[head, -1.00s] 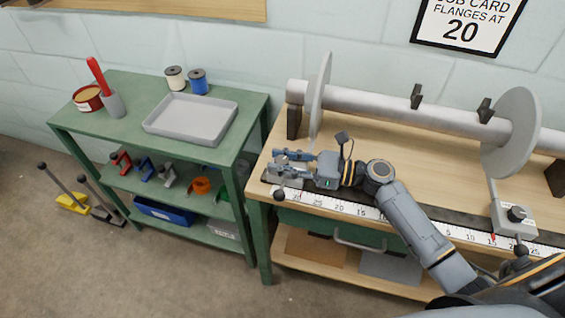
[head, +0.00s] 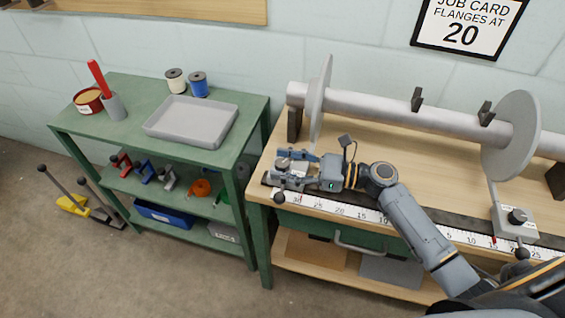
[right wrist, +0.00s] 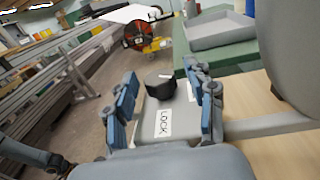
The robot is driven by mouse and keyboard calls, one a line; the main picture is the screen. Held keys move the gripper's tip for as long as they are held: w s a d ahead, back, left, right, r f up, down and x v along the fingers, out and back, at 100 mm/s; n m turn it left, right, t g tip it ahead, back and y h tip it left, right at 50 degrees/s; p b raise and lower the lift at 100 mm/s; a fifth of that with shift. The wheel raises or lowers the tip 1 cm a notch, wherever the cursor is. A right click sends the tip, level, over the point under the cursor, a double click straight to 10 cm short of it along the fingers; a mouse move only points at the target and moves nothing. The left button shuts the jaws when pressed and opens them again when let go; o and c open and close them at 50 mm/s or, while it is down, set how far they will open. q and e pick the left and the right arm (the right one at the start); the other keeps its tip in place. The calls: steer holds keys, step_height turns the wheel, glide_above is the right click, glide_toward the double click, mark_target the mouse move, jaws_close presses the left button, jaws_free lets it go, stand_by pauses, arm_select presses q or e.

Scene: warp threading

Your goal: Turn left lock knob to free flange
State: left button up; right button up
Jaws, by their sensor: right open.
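The left lock block (head: 288,178) is a grey housing on the scale rail at the bench's left end. The right wrist view shows its black knob (right wrist: 160,84) with a white mark, above a "LOCK" label (right wrist: 164,123). My right gripper (head: 279,161) is open with its fingers at the knob. In the right wrist view, its blue-padded fingers (right wrist: 166,88) stand on either side of the knob, with visible gaps. The left flange (head: 319,100) is a grey disc upright on the beam, above the block. My left gripper is not in view.
The right flange (head: 511,135) and right lock block (head: 513,222) are farther right. The metal beam (head: 400,111) runs along the back of the bench. A green shelf unit (head: 150,98) with a grey tray (head: 190,122) stands left, across a narrow gap.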

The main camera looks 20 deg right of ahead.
steer(key=v, duration=1.1)
steer(key=shift+s+d, duration=0.1)
steer(key=shift+d, duration=0.1)
steer(key=shift+a, duration=0.1)
